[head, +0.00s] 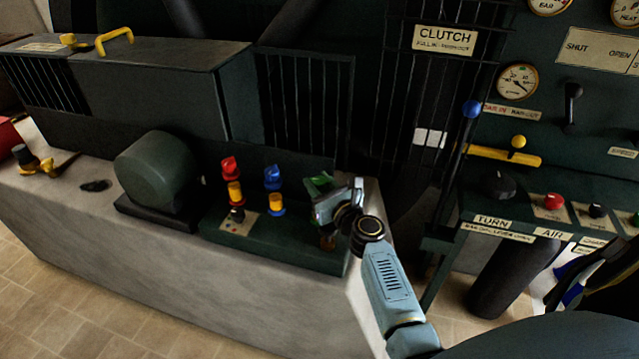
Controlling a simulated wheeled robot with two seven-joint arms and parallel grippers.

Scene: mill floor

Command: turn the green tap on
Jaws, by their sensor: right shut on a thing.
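The green tap (318,183) stands at the right end of a row of taps on a dark green base. My right gripper (328,198) is at this tap, with its jaws closed around the green top. The gripper hides much of the tap's body, and its handle angle is hard to read. My right arm reaches in from the lower right. My left gripper is not in view.
A red tap (230,168) and a blue tap (272,178) stand left of the gripper, close by. A dark green motor housing (155,172) sits further left on the stone ledge (190,265). A control panel with gauge (517,81) and levers is at right.

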